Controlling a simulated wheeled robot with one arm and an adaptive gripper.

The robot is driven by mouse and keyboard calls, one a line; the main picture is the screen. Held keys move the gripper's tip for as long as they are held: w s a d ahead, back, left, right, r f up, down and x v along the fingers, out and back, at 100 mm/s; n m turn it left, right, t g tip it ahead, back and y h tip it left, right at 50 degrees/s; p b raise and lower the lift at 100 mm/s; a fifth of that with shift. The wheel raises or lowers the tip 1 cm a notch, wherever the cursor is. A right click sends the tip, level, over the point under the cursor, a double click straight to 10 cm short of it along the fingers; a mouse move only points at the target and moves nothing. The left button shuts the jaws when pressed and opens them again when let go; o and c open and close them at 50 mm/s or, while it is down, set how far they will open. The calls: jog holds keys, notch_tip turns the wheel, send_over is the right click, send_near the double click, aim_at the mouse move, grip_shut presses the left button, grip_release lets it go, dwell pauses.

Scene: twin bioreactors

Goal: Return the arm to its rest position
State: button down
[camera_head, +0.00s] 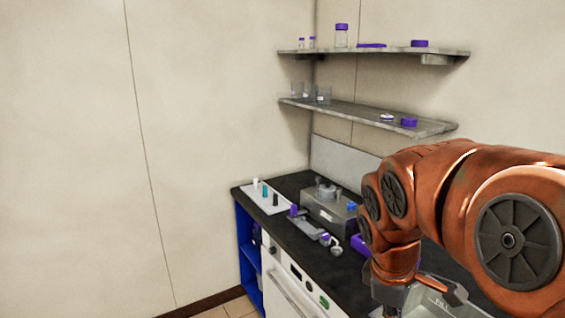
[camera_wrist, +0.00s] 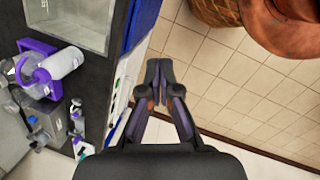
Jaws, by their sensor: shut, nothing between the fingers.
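My gripper (camera_wrist: 160,84) shows in the wrist view with its two dark fingers together at the tips and nothing between them. It points down past the counter's front edge, over the tiled floor. In the head view my orange arm fills the right side, bent over the counter (camera_head: 262,213). The gripper's fingers are hidden or cut off at the bottom of that view.
Two wall shelves (camera_head: 370,53) (camera_head: 365,115) hold purple-capped containers. In the wrist view a purple-framed bottle (camera_wrist: 62,64) stands left. Tiled floor (camera_wrist: 225,70) is open at right.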

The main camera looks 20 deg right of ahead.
jog(key=s+a+f+m+y, duration=0.1)
jog(key=s+a+f+m, duration=0.2)
jog(key=a, duration=0.5)
jog(key=s+a+f+m+g+y, duration=0.1)
jog(key=s+a+f+m, duration=0.2)
jog(key=a, duration=0.5)
jog(key=shift+s+a+f+g, duration=0.2)
jog(key=shift+s+f+g, duration=0.1)
jog(key=shift+s+f, duration=0.8)
jog(key=shift+s+d+r, duration=0.15)
jog(key=shift+r, duration=0.05)
